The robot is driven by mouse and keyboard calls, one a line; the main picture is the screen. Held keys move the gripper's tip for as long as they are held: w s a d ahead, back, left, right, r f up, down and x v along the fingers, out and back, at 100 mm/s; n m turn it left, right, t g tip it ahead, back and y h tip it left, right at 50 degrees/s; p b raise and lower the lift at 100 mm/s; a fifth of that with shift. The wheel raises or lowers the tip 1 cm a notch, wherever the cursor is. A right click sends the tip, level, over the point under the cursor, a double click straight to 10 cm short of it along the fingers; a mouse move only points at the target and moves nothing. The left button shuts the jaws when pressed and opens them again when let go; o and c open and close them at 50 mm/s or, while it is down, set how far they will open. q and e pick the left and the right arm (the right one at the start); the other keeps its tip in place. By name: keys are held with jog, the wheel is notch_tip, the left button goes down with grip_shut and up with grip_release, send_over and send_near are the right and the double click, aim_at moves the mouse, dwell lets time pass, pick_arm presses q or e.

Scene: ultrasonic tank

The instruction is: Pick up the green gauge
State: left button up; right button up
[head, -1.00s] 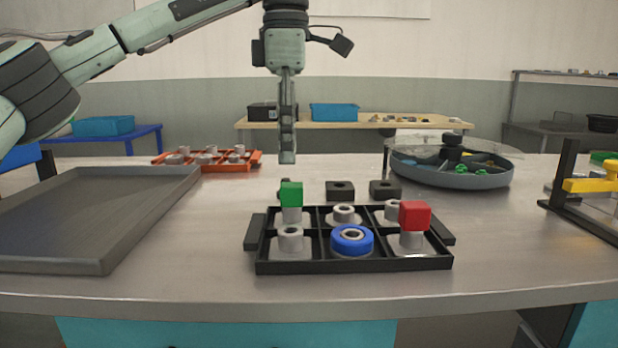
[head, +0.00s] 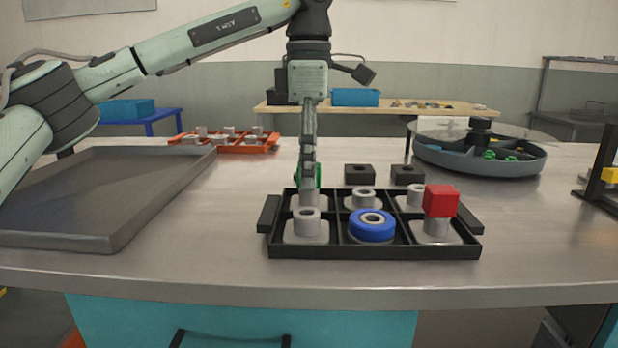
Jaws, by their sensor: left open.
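The green gauge (head: 318,177) stands in the back-left compartment of the black tray (head: 375,252). Only slim green edges show on either side of my left gripper (head: 308,188), which points straight down in front of it. The left gripper is open, seen edge-on, with its fingertips low at the gauge's height. Whether the fingers are around the gauge or only in front of it, I cannot tell. My right gripper is not in view.
The black tray also holds a red-topped gauge (head: 441,201), a blue ring (head: 371,228) and grey cylinders. Two black blocks (head: 360,174) sit behind it. A grey tray (head: 110,240) lies left, an orange rack (head: 250,149) behind, and a round tank (head: 480,164) back right.

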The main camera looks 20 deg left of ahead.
pick_arm(q)
grip_shut()
dwell(0.3)
jog(key=shift+r, duration=0.45)
jog(key=r, duration=0.3)
jog(key=shift+s+a+r, duration=0.15)
jog(key=shift+s+r, duration=0.05)
jog(key=shift+r, duration=0.2)
jog(key=s+a+r+p, duration=0.2)
jog(key=s+a+r, duration=0.3)
jog(key=s, duration=0.5)
jog(key=shift+r, duration=0.65)
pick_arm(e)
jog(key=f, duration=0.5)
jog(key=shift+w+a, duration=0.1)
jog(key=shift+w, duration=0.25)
